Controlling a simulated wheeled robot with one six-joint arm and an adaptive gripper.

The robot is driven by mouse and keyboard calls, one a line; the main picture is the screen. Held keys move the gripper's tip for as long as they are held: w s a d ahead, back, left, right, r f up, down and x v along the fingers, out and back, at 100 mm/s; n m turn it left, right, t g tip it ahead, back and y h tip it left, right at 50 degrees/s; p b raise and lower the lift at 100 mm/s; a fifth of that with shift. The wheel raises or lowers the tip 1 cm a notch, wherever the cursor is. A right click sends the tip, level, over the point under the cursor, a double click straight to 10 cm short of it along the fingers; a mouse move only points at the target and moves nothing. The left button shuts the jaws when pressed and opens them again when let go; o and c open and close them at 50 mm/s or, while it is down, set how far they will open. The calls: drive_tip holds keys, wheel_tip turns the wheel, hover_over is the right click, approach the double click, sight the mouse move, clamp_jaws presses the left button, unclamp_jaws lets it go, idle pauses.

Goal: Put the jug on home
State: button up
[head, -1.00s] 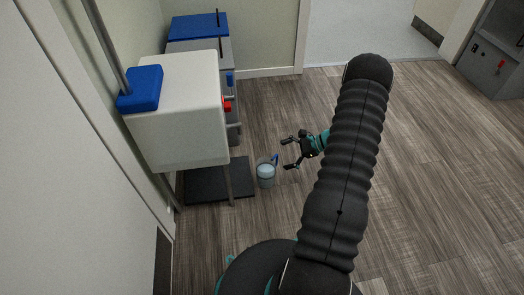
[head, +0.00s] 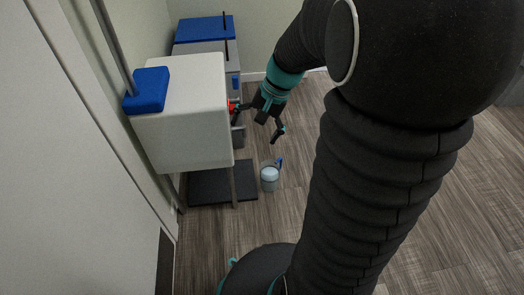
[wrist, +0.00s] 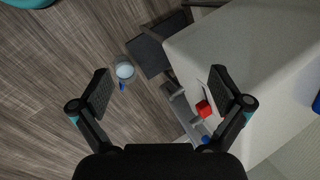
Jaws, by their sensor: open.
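The jug (head: 270,179), a clear grey vessel with a pale blue top surface and a blue handle, stands on the wooden floor beside the dark mat. It also shows in the wrist view (wrist: 125,72), nearer the left finger. My gripper (head: 258,123) is open and empty, above and beyond the jug near the front of the white box. In the wrist view its fingers (wrist: 160,82) are spread wide with nothing between them. Nothing is labelled as home, so I cannot tell which place that is.
A dark mat (head: 205,188) lies under the white box on legs (head: 185,125), which carries a blue block (head: 148,88). A small red part (wrist: 203,108) is on its front, close to my gripper. A blue-topped grey unit (head: 205,29) stands behind. Floor to the right is clear.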

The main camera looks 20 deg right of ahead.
drive_tip(key=s+a+r+n+t+h, duration=0.2)
drive_tip(key=s+r+n, duration=0.1)
drive_tip(key=s, duration=0.4)
drive_tip(key=s+a+r+n+t+h, duration=0.2)
drive_tip(key=s+r+n, duration=0.2)
drive_tip(key=s, duration=0.3)
drive_tip(key=shift+s+a+r+n, duration=0.3)
drive_tip(key=shift+s+r, duration=0.1)
drive_tip(key=shift+r, duration=0.5)
wheel_tip(320, 180, up, 6)
drive_tip(key=p, duration=0.6)
drive_tip(key=shift+r, duration=0.1)
